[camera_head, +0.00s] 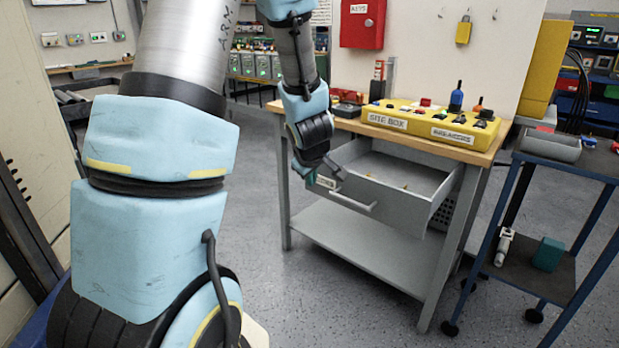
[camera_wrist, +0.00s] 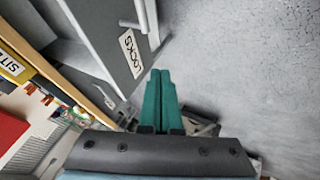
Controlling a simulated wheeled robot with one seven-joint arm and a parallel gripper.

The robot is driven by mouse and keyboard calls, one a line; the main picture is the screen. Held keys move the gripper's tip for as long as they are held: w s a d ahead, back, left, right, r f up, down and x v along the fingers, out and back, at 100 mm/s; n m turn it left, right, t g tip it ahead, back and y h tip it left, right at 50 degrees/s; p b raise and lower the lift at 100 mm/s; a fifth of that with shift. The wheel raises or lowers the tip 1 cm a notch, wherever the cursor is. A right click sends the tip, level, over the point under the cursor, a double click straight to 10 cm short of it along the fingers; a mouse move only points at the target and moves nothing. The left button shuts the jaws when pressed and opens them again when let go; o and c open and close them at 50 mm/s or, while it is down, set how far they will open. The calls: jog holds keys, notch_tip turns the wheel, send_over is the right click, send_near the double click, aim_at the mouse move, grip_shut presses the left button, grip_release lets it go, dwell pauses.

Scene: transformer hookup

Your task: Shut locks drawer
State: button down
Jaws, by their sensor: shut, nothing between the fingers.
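The locks drawer (camera_head: 400,205) is a grey metal drawer under the wooden bench top, pulled well out, with a few small yellowish items inside. Its bar handle (camera_head: 345,195) runs along the front. In the wrist view the drawer front (camera_wrist: 100,30) shows a white LOCKS label (camera_wrist: 132,53) and part of the handle (camera_wrist: 147,20). My gripper (camera_head: 310,178) is at the left end of the drawer front. Its teal fingers (camera_wrist: 160,72) are shut together and empty, beside the label end; I cannot tell whether they touch the front.
The workbench (camera_head: 480,158) carries a yellow site box (camera_head: 430,122) with several small items. A blue-framed cart (camera_head: 570,168) stands close on the right with a grey tray on top. A shelf (camera_head: 360,250) lies below the drawer. The floor before the bench is clear.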

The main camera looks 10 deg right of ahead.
aim_at(321, 186)
jog(key=w+d+f, duration=0.1)
jog(key=w+f, duration=0.1)
jog(key=w, duration=0.1)
jog(key=w+d+f+p, duration=0.1)
jog(key=shift+w+d+f, duration=0.1)
jog(key=shift+w+d, duration=0.15)
jog(key=shift+d, duration=0.1)
jog(key=shift+w+d+f, duration=0.1)
jog(key=shift+w+d, duration=0.25)
